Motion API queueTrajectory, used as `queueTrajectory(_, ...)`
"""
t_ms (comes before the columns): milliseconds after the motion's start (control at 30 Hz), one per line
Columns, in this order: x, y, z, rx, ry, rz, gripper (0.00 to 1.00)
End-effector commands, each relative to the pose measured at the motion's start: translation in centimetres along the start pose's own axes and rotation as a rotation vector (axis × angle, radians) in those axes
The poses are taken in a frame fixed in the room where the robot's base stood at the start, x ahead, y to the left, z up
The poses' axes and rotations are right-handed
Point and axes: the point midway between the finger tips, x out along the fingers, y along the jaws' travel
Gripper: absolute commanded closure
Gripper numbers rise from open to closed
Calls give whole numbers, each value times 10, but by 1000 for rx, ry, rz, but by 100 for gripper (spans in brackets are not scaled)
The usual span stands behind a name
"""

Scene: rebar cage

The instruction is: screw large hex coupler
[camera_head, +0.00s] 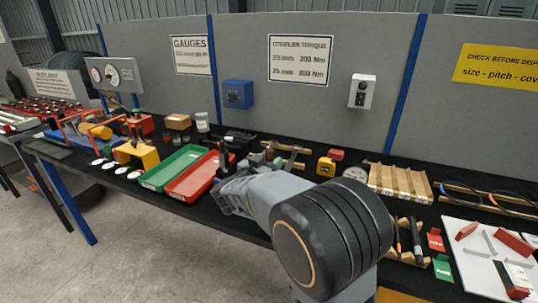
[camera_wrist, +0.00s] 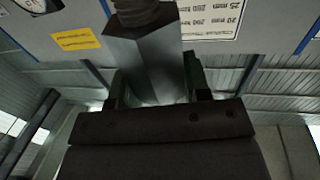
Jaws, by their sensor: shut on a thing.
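The large hex coupler (camera_wrist: 145,55) is a grey metal six-sided piece in the wrist view. My gripper (camera_wrist: 157,88) is shut on it, one dark finger on each side. A dark, round, ridged end (camera_wrist: 143,12) meets the coupler's far end at the top edge of the wrist view. I cannot tell how far it goes into the coupler. In the head view my gripper (camera_head: 228,168) is over the bench, beside the right end of the red tray. The coupler is hard to make out there, partly hidden by my arm.
A red tray (camera_head: 190,180) and a green tray (camera_head: 170,168) lie left of my gripper. A wooden stand with bars (camera_head: 287,160) is to its right. A slotted wooden rack (camera_head: 400,181) and a white board (camera_head: 480,258) lie farther right. A grey partition (camera_head: 300,115) closes the back.

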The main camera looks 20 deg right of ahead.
Motion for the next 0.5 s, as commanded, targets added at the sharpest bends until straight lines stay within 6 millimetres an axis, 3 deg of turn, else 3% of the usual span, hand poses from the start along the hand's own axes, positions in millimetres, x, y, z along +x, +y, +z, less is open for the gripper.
queueTrajectory(500,0,1,1,0,0,52,80)
